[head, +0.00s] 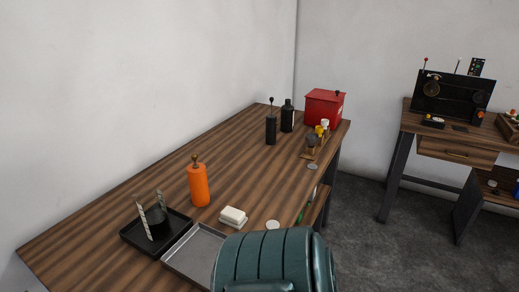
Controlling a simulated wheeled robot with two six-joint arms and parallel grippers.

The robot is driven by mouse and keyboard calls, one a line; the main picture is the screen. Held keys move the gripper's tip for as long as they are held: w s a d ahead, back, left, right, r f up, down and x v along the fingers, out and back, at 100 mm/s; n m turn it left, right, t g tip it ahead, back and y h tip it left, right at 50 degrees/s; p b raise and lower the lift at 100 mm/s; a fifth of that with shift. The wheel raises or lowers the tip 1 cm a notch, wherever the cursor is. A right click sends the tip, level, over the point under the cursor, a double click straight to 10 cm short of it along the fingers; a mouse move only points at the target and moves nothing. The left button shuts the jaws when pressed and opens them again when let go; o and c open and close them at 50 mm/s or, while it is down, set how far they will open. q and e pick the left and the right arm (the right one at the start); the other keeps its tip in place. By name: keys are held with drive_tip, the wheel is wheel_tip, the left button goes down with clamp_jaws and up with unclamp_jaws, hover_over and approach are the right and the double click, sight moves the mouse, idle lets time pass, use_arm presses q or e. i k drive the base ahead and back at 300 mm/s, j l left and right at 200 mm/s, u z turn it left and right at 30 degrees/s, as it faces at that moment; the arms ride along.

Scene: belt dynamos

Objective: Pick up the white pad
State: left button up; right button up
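A small white rectangular block, which looks like the white pad (233,215), lies on the wooden table near its front edge. It sits just right of a grey metal tray and apart from it. A flat pale round disc (273,225) lies to its right on the same table. Neither of my grippers shows in the head view, so nothing is seen touching the pad.
The grey tray (193,252) and a black tray (130,238) with a dark cup and striped sticks stand left. An orange bottle (198,185) stands behind the pad. A teal ribbed chair back (270,262) rises in front. Black bottles and a red box (324,107) stand farther back.

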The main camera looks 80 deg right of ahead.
sight(234, 217)
drive_tip(key=z, duration=2.45)
drive_tip(key=j, duration=0.1)
